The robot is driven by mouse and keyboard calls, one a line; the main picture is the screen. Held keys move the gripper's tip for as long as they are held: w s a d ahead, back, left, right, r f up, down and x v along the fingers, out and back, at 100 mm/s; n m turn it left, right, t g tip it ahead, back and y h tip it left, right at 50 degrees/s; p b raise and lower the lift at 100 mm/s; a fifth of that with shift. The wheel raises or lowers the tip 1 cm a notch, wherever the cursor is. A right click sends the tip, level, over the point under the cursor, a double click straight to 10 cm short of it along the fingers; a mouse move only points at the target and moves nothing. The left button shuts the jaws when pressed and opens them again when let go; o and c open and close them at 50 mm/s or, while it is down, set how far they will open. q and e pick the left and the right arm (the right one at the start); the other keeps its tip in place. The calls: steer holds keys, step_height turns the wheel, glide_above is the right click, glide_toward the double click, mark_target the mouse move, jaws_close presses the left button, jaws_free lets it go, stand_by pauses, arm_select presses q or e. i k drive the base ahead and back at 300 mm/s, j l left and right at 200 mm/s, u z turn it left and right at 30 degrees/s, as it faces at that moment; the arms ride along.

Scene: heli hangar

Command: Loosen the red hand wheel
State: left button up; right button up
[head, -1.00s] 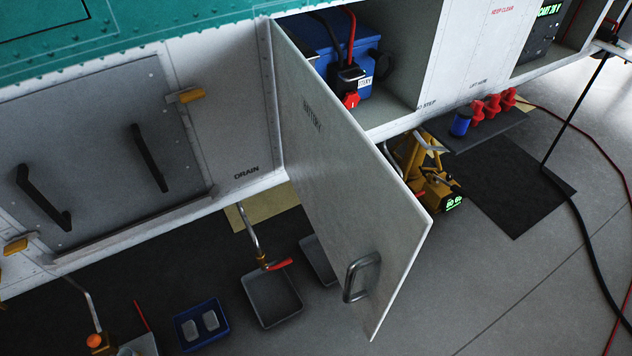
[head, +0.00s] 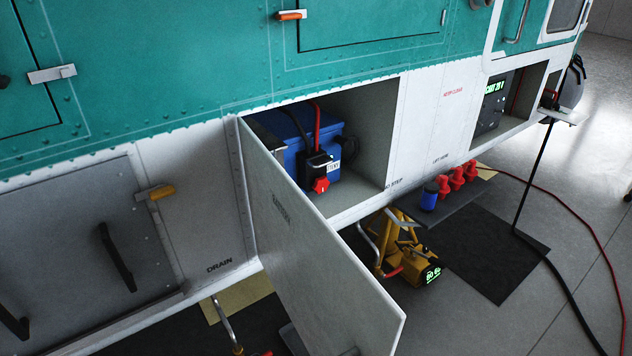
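The red hand wheel (head: 320,185) is a small red knob on the front of a black connector (head: 315,165). The connector sits against the blue battery (head: 291,147) inside the open bay of the helicopter's side. Black and red cables run up from it. The bay door (head: 318,240), marked BATTERY, hangs open on its left hinge and stands out toward me. The wheel is in clear view to the right of the door. Neither of my grippers shows in the head view.
A yellow jack (head: 405,255) with a green display stands under the bay's right side. Several red items and a blue can (head: 428,197) sit on a dark shelf (head: 448,207). A black cable (head: 540,258) and a red hose (head: 560,208) cross the floor at right.

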mark_target(321, 184)
steer(key=i+l+u, duration=0.25)
steer(key=l, duration=1.8)
steer(key=i+l+u, duration=0.1)
steer(key=l+u, duration=0.2)
steer(key=l, duration=1.8)
